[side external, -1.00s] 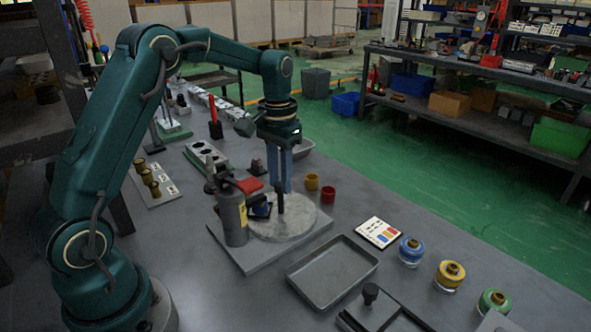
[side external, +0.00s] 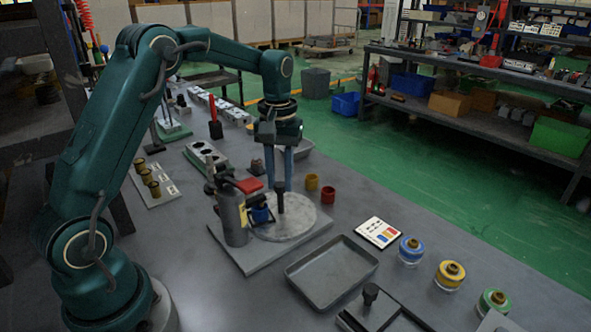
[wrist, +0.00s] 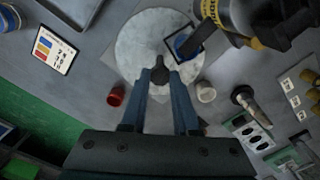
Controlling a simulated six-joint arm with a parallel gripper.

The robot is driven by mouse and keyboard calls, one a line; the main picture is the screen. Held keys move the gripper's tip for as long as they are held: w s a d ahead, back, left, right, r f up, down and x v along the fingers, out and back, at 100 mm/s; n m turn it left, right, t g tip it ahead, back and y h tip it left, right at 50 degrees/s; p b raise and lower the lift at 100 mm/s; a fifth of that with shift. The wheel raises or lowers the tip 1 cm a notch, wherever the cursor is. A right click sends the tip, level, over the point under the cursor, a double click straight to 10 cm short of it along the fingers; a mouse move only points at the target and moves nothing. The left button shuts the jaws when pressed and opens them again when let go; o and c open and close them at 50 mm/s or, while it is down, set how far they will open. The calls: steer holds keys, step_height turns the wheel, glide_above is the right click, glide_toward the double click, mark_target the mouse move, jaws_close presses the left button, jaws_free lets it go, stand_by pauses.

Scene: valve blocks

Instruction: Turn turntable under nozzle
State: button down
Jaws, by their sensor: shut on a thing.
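The turntable is a pale round disc (side external: 296,226) on a grey base plate, also in the wrist view (wrist: 140,55). A dark upright post (side external: 280,203) stands on it; its knob (wrist: 160,72) shows in the wrist view. My gripper (side external: 280,188) points down with its blue fingers (wrist: 160,80) shut on this post. A blue piece (side external: 260,214) in a black square frame sits at the disc's edge, also in the wrist view (wrist: 187,42). A grey bottle (side external: 233,218) with a yellow label stands beside it. I cannot make out the nozzle's tip.
Bare table lies between.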

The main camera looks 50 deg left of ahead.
steer(key=shift+r+n, duration=0.1)
steer(key=shift+n, duration=1.6)
steer(key=c, duration=0.7)
jaws_free()
steer(key=shift+o, duration=0.2)
steer(key=shift+r, duration=2.55)
